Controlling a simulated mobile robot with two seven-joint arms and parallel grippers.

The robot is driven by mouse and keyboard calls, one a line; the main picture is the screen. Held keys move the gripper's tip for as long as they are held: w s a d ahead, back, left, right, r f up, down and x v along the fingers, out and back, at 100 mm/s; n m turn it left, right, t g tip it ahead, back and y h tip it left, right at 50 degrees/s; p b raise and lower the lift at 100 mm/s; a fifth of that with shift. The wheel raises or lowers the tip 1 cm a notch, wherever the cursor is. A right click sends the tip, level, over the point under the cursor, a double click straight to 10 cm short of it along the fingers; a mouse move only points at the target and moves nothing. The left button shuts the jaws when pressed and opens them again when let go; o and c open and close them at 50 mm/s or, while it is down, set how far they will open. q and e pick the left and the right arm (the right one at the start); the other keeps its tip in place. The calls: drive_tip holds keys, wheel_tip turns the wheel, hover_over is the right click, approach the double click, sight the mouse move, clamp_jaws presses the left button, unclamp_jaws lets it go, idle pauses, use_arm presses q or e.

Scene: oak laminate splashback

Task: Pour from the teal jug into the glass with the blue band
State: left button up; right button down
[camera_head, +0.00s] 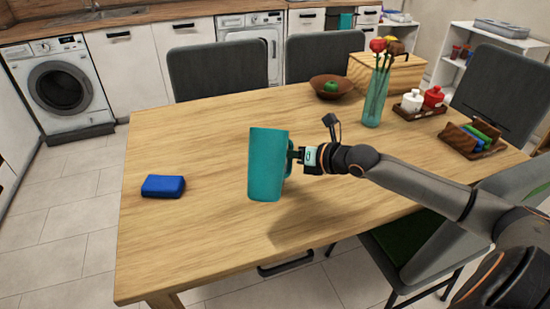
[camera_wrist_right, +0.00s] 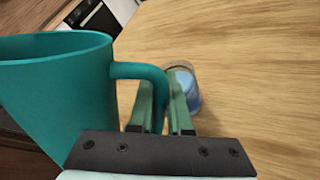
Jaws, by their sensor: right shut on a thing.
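The teal jug (camera_head: 267,165) is in the middle of the head view, close to upright, and its shadow falls on the wooden table (camera_head: 190,240), so it appears raised above it. My right gripper (camera_head: 296,156) is shut on the jug's handle, on the jug's right side. In the right wrist view the jug (camera_wrist_right: 55,90) fills the left, with the handle between the fingers of the gripper (camera_wrist_right: 165,105). The glass with the blue band (camera_wrist_right: 193,92) stands on the table beyond the fingers, partly hidden by them. I cannot see the glass in the head view. My left gripper is out of view.
A blue block-like item (camera_head: 163,186) lies at the table's left. A vase with flowers (camera_head: 375,95), a brown bowl with a green fruit (camera_head: 331,86), a wooden box (camera_head: 400,76), a condiment tray (camera_head: 418,107) and a wooden holder (camera_head: 472,140) stand at the back right. Chairs surround the table.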

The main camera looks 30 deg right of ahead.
use_arm(q)
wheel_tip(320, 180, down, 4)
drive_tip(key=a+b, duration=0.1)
drive_tip(key=b, duration=0.5)
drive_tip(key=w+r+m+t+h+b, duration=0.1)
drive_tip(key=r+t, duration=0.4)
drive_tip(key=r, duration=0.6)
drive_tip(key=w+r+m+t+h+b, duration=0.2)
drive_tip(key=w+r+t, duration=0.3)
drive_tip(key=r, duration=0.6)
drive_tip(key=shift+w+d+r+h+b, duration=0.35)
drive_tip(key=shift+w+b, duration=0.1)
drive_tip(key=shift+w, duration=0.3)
use_arm(e)
drive_tip(key=shift+s+a+r+n+t+h, duration=0.1)
drive_tip(key=shift+s+a+n+t+h, duration=0.1)
drive_tip(key=shift+n+t+h, duration=0.5)
drive_tip(key=shift+s+a+r+n+t+h, duration=0.2)
drive_tip(key=shift+n+t, duration=0.3)
drive_tip(key=shift+t, duration=0.4)
drive_tip(key=shift+s+a+f+n+t+h, duration=0.1)
drive_tip(key=shift+s+a+n+t+h, duration=0.25)
drive_tip(key=shift+n+t, duration=0.35)
drive_tip(key=shift+w+d, duration=0.1)
